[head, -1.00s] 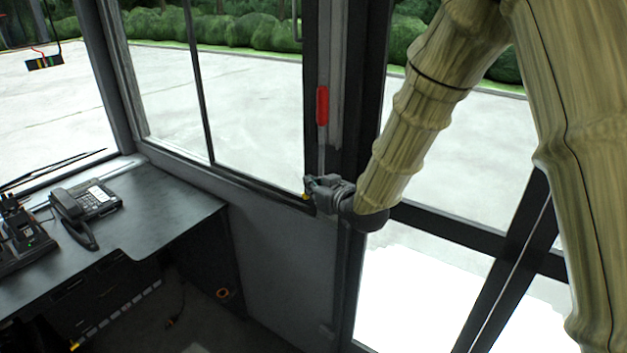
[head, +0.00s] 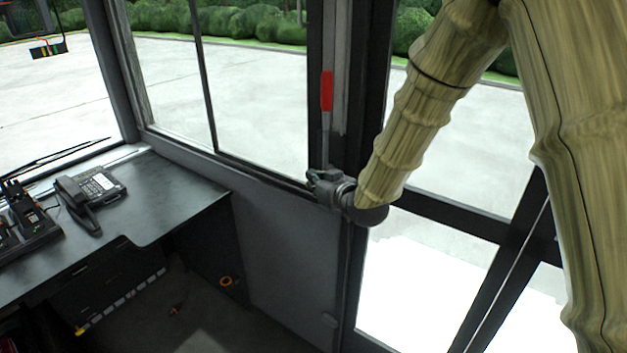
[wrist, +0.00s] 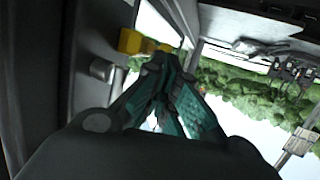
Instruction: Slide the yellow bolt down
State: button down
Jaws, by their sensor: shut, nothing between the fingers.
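The yellow bolt (wrist: 131,41) shows in the wrist view on a dark frame, just beyond my fingertips and a little to their left. My gripper (wrist: 160,62) is shut with nothing between its fingers. Its tips look close to the bolt or against it; I cannot tell whether they touch. In the head view my gripper (head: 312,178) is at the dark post between the window and the door, below a red-handled lever. The bolt is hidden behind my gripper in the head view.
The red handle (head: 327,91) stands upright on the post just above my gripper. A desk with a telephone (head: 92,190) is at the left. The glazed door (head: 430,285) is at the right, beneath my arm. Open floor lies below the window panel.

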jog(key=shift+f, duration=0.1)
jog(key=w+r+v, duration=0.1)
jog(key=r+v, duration=0.2)
jog(key=v, duration=1)
jog(key=s+d+f+m+g+h, duration=0.1)
jog(key=s+d+f+g, duration=0.3)
jog(key=f, duration=0.7)
jog(key=s+d+f+m+h, duration=0.15)
jog(key=s+f, duration=0.35)
jog(key=f, duration=0.6)
jog(key=s+d+f+m+g+h, duration=0.2)
jog(key=s+f, duration=0.3)
jog(key=f, duration=0.6)
jog(key=s+d+f+g+h, duration=0.1)
jog(key=s+d+f+g, duration=0.1)
jog(key=s+f, duration=0.3)
jog(key=s+d+f+m+g, duration=0.1)
jog(key=s+f, duration=0.5)
jog(key=s, duration=0.7)
jog(key=s+d+f+m+g+h, duration=0.1)
jog(key=s+d+f+g, duration=0.3)
jog(key=s, duration=0.5)
notch_tip(320, 180, down, 2)
jog(key=shift+s+d+h, duration=0.2)
jog(key=shift+s+h, duration=0.05)
jog(key=shift+h, duration=0.1)
